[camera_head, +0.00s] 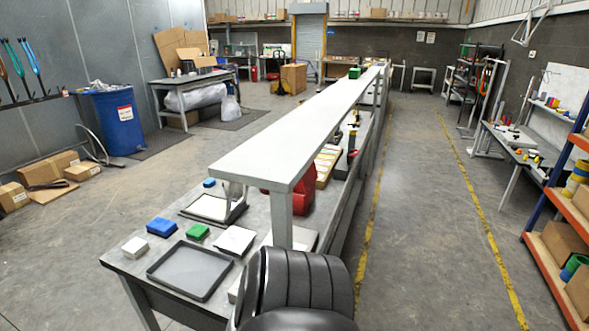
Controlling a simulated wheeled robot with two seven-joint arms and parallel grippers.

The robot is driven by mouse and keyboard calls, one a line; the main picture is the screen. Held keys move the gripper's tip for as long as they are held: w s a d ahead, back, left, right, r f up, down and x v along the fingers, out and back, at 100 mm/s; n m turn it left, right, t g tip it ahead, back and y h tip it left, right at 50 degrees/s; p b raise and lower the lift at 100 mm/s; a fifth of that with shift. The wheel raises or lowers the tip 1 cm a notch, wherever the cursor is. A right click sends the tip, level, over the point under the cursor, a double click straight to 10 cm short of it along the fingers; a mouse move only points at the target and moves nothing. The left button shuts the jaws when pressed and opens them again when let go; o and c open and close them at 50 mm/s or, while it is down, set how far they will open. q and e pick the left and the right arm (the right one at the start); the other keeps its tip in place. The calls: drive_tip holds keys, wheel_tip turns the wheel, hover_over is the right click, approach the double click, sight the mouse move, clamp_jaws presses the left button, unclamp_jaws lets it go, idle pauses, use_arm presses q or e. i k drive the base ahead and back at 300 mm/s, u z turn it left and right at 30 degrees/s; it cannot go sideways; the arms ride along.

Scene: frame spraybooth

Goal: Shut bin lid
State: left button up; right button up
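A blue barrel-shaped bin (118,125) with a white and red label stands on the floor at the left, by the grey wall. Its top is small in the view, with something pale at the rim, and I cannot tell a lid or its position. No other clear bin lid shows. Neither of my grippers is in view. A black ribbed part at the bottom middle, which seems to be mine, hides some of the near bench.
A long grey bench (130,262) with a raised white shelf (300,140) runs away from me. A black tray (190,270), a blue box (161,227) and a green box (197,232) lie on it. Cardboard boxes (50,168) sit left. A clear aisle (420,230) lies right.

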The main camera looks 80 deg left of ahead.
sight(308, 179)
drive_tip(key=u, duration=2.4)
